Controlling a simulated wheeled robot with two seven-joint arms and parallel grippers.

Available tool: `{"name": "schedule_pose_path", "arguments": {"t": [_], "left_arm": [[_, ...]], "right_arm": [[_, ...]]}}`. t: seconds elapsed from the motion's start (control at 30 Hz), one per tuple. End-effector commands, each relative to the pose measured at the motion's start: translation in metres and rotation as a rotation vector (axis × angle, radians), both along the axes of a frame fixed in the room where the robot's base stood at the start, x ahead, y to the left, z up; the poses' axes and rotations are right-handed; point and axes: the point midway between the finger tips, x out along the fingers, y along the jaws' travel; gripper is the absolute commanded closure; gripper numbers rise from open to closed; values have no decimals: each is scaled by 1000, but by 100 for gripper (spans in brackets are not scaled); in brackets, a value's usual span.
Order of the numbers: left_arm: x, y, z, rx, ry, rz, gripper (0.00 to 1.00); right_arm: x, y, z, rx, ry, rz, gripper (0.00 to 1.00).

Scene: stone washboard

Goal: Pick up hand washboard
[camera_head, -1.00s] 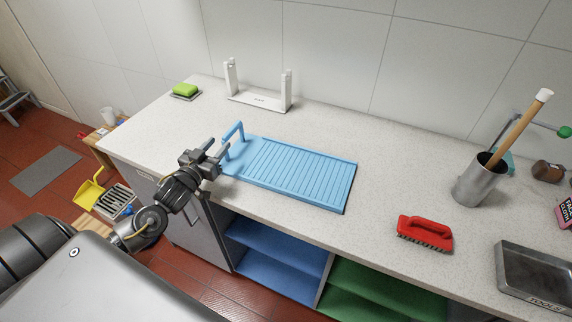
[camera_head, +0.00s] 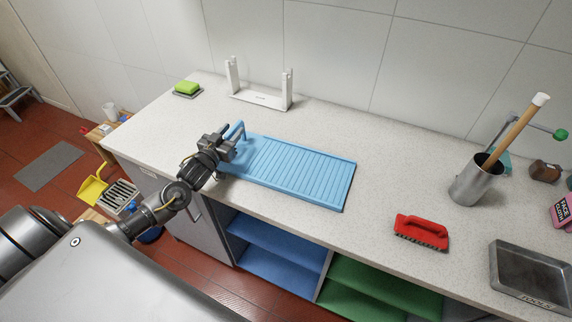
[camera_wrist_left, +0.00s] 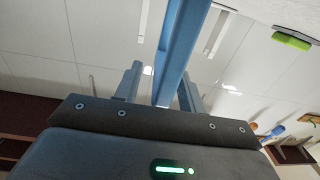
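My left gripper (camera_head: 232,143) is at this handle, above the board's left end. In the left wrist view, the blue handle bar (camera_wrist_left: 181,45) runs between the two spread fingers, with a gap to the left finger. The gripper looks open around the handle, and I see no firm grip. The gripper hides part of the handle in the head view. My right gripper is not in view.
A white rack (camera_head: 258,98) stands behind the board, and a green sponge (camera_head: 187,87) lies back left. A red brush (camera_head: 422,231), a metal cup (camera_head: 473,182) and a grey tray (camera_head: 535,275) are to the right. The counter around the board is clear.

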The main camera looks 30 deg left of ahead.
Motion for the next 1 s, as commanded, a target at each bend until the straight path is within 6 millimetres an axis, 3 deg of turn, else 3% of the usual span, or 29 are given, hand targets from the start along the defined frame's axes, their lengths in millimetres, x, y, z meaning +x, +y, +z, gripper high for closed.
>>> {"name": "schedule_pose_path", "arguments": {"t": [0.07, 0.3, 0.8, 1.0], "left_arm": [[0, 0, 0, 0, 0, 0, 68], [0, 0, 0, 0, 0, -1, 99], [0, 0, 2, -1, -3, 0, 100], [1, 0, 16, -1, -5, -1, 100]], "right_arm": [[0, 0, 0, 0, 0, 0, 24], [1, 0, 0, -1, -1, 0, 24], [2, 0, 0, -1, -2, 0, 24], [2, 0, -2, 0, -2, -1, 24]]}}
